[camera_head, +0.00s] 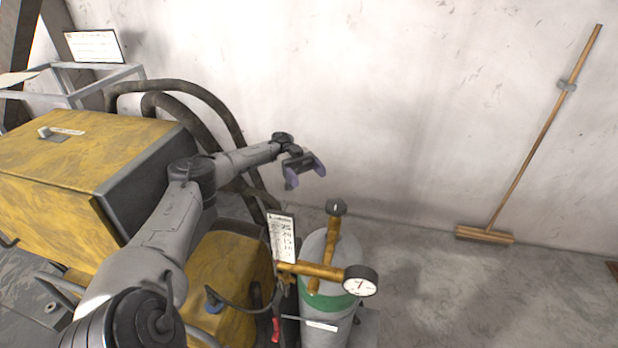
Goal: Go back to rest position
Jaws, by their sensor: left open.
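My left gripper (306,178) shows in the head view near the middle, at the end of my left arm, which reaches in from the lower left. It is open, with no object between its two purple fingertips. It is in the air above and behind the gas cylinder, in front of the pale wall. My right gripper is not in the picture.
A yellow machine box (70,160) stands at the left, with thick black hoses (215,105) behind my arm. A grey-green gas cylinder (318,270) with a pressure gauge (360,281) stands below my gripper. A broom (486,234) leans on the wall. Open floor lies right.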

